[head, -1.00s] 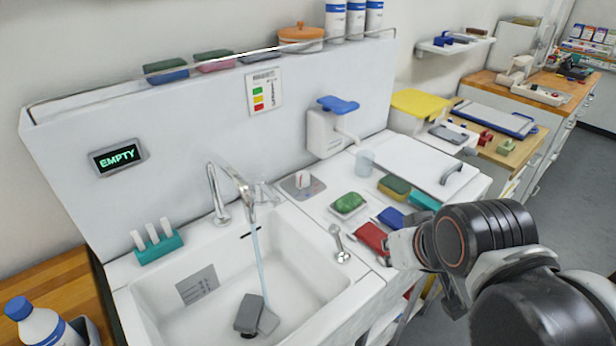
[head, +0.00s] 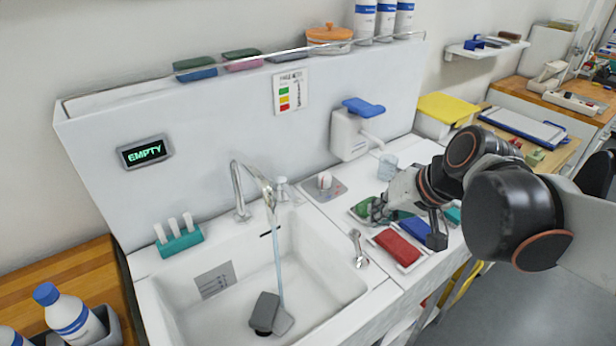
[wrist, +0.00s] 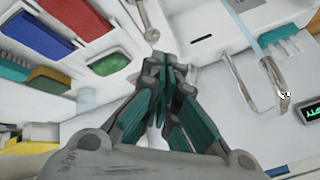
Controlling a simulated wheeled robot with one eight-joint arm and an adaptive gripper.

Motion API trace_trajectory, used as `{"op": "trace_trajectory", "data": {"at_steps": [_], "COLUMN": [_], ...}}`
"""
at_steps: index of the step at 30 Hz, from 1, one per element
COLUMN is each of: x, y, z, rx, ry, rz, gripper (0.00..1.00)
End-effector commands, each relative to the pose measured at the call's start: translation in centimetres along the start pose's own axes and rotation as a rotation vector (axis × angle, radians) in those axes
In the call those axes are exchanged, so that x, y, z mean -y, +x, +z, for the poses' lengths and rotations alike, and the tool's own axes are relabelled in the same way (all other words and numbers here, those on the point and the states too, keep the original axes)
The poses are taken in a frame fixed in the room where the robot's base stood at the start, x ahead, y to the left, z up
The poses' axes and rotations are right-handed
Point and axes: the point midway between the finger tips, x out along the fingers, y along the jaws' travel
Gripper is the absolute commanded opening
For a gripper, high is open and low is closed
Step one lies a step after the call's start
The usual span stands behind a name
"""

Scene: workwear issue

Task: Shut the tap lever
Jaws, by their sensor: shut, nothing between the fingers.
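The chrome tap (head: 240,190) stands at the back of the white sink (head: 365,303), and a thin water stream (head: 278,255) runs from its spout. A small chrome lever (head: 358,248) stands on the sink's right rim; it seems to be the tap lever. It also shows at the top of the wrist view (wrist: 148,18). Another small chrome fitting (head: 282,188) sits beside the spout; its kind is unclear. My gripper (wrist: 163,72) is shut and empty, above the counter right of the sink, apart from the lever. In the head view its fingertips are hard to make out.
Red (head: 396,247) and blue (head: 415,230) sponges lie in trays right of the lever. A green sponge (wrist: 110,64) is near my gripper. A grey brush-like item (head: 268,312) lies in the sink. A display (head: 145,151) reads EMPTY.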

Motion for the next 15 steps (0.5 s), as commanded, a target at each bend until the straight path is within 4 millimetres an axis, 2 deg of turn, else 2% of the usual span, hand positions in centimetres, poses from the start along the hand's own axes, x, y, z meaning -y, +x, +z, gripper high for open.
{"op": "trace_trajectory", "data": {"at_steps": [3, 9, 15], "x": [0.7, 1.4, 1.3], "y": [1.7, 4.6, 7.5], "z": [-2.7, -6.5, -10.0], "rx": [0.019, 0.044, 0.048], "ry": [0.031, 0.074, 0.102], "rz": [-0.089, -0.251, -0.421], "gripper": [0.00, 0.00, 0.00]}}
